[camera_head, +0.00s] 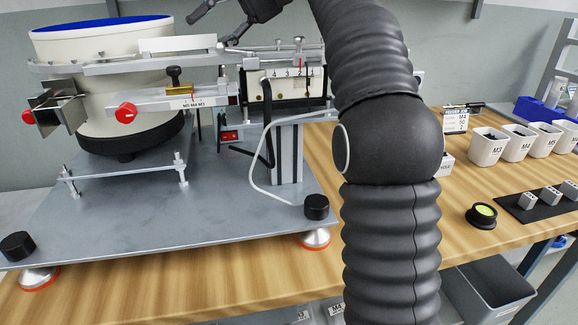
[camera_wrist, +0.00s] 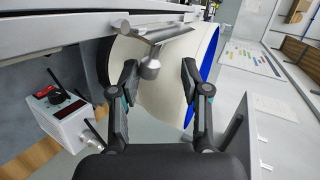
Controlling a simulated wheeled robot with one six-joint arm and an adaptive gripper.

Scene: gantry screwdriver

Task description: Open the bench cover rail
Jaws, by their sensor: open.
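My gripper (camera_wrist: 159,78) is open in the wrist view, with a grey metal bar and round knob (camera_wrist: 150,68) just beyond and between its fingertips. I cannot tell whether they touch. In the head view my gripper (camera_head: 218,24) is at the top edge, above the machine's long grey rail (camera_head: 105,66). A low rail on two posts (camera_head: 125,174) stands at the front of the machine's grey base plate (camera_head: 130,220). I cannot tell for sure which rail is the bench cover rail. My arm hides the middle of the head view.
A cream drum with a blue inside (camera_head: 100,42) stands at the left; it also shows in the wrist view (camera_wrist: 205,50). A white box with a red display (camera_wrist: 62,105) is at the wrist view's left. Labelled white bins (camera_head: 488,148) stand on the wooden bench (camera_head: 450,215).

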